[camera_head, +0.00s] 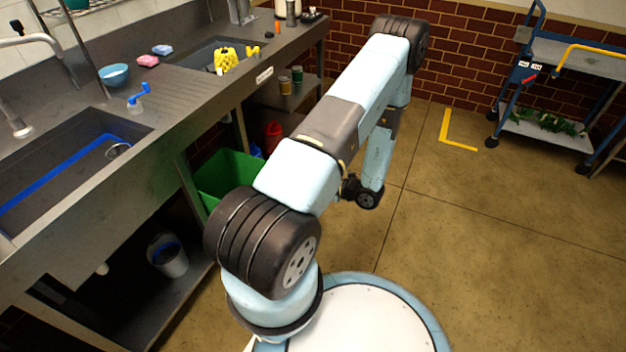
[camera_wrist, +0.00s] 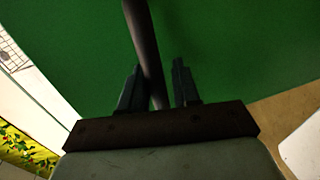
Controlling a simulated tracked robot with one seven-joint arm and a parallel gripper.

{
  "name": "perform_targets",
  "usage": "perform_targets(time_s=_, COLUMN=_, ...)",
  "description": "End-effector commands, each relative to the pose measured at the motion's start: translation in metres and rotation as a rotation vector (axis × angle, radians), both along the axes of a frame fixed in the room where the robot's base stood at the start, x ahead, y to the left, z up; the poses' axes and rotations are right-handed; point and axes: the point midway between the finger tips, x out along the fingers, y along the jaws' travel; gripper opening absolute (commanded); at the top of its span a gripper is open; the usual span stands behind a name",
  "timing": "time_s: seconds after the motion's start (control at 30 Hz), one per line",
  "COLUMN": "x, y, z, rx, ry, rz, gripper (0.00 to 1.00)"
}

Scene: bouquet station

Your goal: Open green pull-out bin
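The green pull-out bin (camera_head: 228,172) stands under the steel counter, left of my arm in the head view. Its right part is hidden behind my arm. In the wrist view a green face (camera_wrist: 230,60) fills most of the picture. A dark bar (camera_wrist: 143,40), apparently the bin's handle, runs down from the top edge and passes between my fingers. My gripper (camera_wrist: 158,64) is open around this bar, with a gap on the right finger's side. I cannot tell whether the left finger touches it. The head view does not show my fingers clearly.
The counter (camera_head: 190,110) with its sinks runs along the left. A grey bucket (camera_head: 168,254) stands on the lower shelf, and a red item (camera_head: 272,135) is behind the bin.

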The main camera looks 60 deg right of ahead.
Motion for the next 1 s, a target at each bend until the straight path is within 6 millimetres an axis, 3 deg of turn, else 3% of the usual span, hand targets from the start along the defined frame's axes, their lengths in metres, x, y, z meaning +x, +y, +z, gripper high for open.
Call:
perform_targets(time_s=0.13, x=0.000, y=-0.002, z=0.001, rx=-0.003, ry=-0.002, rz=-0.001, gripper=0.41)
perform_targets(time_s=0.47, x=-0.005, y=-0.005, z=0.003, rx=-0.008, ry=-0.004, rz=-0.005, gripper=0.41)
perform_targets(time_s=0.67, x=-0.032, y=-0.007, z=0.009, rx=-0.008, ry=-0.004, rz=-0.006, gripper=0.41)
perform_targets(time_s=1.0, x=-0.097, y=-0.012, z=0.021, rx=-0.007, ry=-0.003, rz=-0.006, gripper=0.41)
